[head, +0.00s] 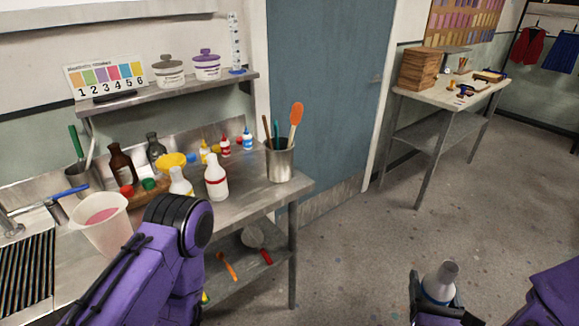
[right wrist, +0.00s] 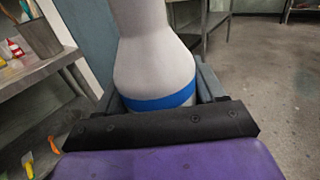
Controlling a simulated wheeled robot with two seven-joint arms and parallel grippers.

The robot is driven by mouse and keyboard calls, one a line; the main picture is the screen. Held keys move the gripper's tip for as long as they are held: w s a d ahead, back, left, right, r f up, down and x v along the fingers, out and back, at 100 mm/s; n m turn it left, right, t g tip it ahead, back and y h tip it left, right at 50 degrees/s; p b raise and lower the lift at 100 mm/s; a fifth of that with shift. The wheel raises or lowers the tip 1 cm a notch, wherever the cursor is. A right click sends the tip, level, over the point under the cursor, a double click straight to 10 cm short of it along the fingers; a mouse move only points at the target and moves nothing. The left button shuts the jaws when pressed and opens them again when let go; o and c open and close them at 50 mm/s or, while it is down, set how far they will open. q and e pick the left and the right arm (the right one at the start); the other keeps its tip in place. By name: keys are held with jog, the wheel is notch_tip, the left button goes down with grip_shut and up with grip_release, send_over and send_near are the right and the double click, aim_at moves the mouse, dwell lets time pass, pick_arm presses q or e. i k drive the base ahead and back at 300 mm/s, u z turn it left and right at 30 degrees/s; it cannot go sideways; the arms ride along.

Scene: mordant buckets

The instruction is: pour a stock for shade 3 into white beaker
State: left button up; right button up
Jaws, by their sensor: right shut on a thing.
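My right gripper (head: 437,303) is shut on a white bottle with a blue band (head: 440,279), held over the open floor at the lower right. In the right wrist view the blue-banded bottle (right wrist: 154,62) stands roughly upright between the fingers. A translucent white beaker (head: 103,232) with pink liquid inside stands on the metal counter at the left. A red-banded white bottle (head: 216,178) and a yellow-banded white bottle (head: 181,184) stand on the counter. A numbered colour chart (head: 105,78) leans on the shelf. My left arm shows in front of the counter; its gripper is out of view.
Small dropper bottles (head: 225,147), brown bottles (head: 121,164) and a steel pot of utensils (head: 280,161) crowd the counter. Lidded white jars (head: 207,66) stand on the shelf above. A second table (head: 450,92) is at the back right. The floor (head: 370,240) between is clear.

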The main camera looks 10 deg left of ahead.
aim_at(103, 217)
jog(key=z, duration=1.8)
jog(key=k, duration=2.75)
jog(key=u, duration=2.15)
jog(key=i, duration=1)
